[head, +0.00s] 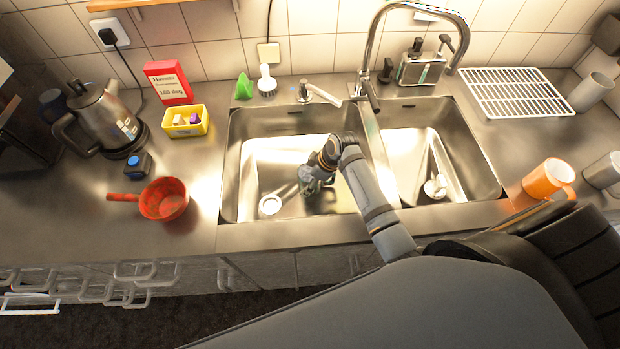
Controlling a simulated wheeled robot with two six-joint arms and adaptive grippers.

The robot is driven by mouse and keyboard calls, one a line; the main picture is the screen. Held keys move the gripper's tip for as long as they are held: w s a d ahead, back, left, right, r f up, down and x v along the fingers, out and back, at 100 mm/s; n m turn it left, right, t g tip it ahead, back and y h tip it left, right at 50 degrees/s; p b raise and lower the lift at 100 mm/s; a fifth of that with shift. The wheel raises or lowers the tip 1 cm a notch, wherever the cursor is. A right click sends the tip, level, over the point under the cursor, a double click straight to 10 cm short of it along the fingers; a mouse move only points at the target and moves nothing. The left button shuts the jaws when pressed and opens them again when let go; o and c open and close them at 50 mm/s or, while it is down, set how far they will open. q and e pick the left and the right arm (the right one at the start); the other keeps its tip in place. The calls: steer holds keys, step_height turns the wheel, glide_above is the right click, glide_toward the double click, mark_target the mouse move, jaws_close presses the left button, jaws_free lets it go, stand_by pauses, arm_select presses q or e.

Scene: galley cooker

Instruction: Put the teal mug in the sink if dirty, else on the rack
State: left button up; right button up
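I cannot make out a teal mug in the head view. A dark blue mug (52,104) stands behind the kettle at the far left, partly hidden. The sink has two steel basins, and my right gripper (316,187) is low inside the left basin (262,150), pointing down. Its fingers are dark and small, so whether they are open or hold something cannot be told. The white wire rack (515,91) lies on the counter right of the sink and looks empty. My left gripper is out of view.
An orange mug (545,180) and grey cups (591,91) stand at the right. The faucet (373,50) arches over the basin divider. A kettle (101,117), red pan (165,199), yellow tub (186,121) and red box (168,82) stand at the left. Counter between pan and sink is clear.

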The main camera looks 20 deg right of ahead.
steer(key=shift+o, duration=0.2)
steer(key=shift+r, duration=0.25)
steer(key=v, duration=1.1)
steer(key=shift+d+r, duration=0.15)
steer(key=shift+r, duration=0.2)
steer(key=shift+s, duration=0.1)
